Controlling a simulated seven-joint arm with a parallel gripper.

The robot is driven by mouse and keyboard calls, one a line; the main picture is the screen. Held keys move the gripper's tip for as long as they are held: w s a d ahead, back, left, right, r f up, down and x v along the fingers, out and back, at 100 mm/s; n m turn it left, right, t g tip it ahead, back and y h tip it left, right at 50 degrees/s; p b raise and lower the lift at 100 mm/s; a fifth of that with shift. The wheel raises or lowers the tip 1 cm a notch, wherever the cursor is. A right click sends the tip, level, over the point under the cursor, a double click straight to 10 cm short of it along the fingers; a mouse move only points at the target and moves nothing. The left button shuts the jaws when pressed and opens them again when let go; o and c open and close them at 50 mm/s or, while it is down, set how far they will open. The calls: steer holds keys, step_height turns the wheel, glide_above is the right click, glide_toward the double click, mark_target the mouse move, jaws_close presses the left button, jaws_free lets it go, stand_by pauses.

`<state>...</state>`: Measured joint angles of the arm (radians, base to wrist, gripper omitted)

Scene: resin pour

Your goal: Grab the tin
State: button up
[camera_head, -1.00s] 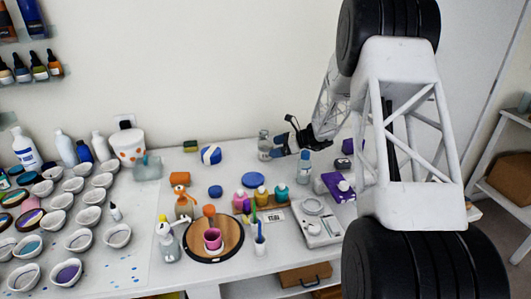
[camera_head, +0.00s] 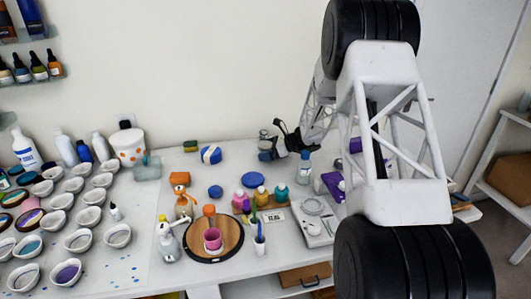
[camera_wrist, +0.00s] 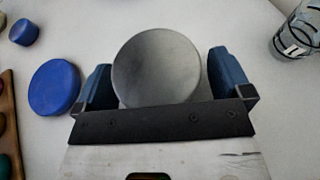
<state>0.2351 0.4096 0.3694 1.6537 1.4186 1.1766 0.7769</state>
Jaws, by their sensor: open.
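The tin (camera_wrist: 156,68) shows in the wrist view as a round, plain grey metal top. It sits between the two blue fingers of my gripper (camera_wrist: 163,82). The fingers are open, one on each side, with a narrow gap visible at the right. In the head view my gripper (camera_head: 268,152) is low over the back of the table. I cannot make out the tin there, where the gripper seems to hide it.
A clear jar (camera_wrist: 299,35) stands right of the gripper in the wrist view. A blue disc (camera_wrist: 53,87) lies close left. In the head view, a bottle (camera_head: 304,167), small coloured bottles (camera_head: 262,196) and a round wooden board (camera_head: 230,240) stand nearer. Many cups fill the left.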

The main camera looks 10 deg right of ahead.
mark_target(266, 145)
steer(key=c, duration=1.1)
steer(key=shift+r, duration=0.1)
steer(key=shift+r, duration=4.95)
